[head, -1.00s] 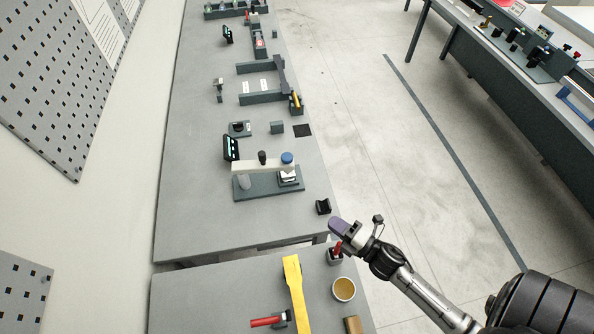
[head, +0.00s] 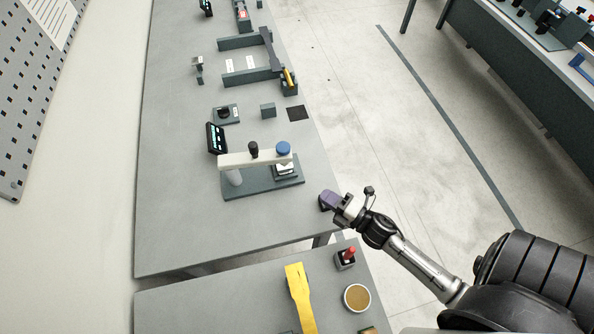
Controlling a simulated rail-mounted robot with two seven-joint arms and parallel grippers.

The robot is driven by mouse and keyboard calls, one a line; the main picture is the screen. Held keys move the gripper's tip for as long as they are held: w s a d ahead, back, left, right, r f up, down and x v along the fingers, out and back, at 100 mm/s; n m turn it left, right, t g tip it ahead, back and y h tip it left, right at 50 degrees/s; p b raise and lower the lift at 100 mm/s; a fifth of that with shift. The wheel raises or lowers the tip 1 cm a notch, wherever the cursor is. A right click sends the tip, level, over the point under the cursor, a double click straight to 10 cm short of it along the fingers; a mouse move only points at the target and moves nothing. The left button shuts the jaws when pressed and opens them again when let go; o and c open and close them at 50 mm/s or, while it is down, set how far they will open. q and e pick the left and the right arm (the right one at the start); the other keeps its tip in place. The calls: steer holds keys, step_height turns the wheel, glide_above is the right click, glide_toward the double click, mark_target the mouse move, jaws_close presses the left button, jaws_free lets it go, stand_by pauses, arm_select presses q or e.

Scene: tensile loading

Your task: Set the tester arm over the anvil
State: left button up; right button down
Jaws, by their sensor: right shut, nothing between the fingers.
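The tester stands on a dark grey base plate (head: 262,187) on the far bench. Its pale tester arm (head: 237,160) runs from a post at the left to a blue cap (head: 284,148) at the right, with a black knob (head: 253,149) on top. The anvil (head: 285,171) is a light-topped block on the right of the plate; the arm's blue-capped end appears above it and partly hides it. My left gripper is out of view.
A small display (head: 216,138) stands behind the tester. A small black block is mostly hidden by my right gripper. The near bench holds a yellow bar (head: 299,297), a red-topped switch (head: 346,258) and a round dish (head: 357,298). The bench left of the tester is clear.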

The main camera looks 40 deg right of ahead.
steer(key=w, duration=0.1)
steer(key=p, duration=0.2)
glide_toward(288, 162)
steer(key=w+a, duration=0.2)
steer(key=w, duration=0.3)
steer(key=shift+w+d, duration=0.4)
steer(key=shift+w, duration=0.3)
steer(key=shift+w+d+n+y+b, duration=0.35)
steer(key=shift+w+d+y, duration=0.25)
steer(key=shift+w+d, duration=0.5)
steer(key=shift+s, duration=0.1)
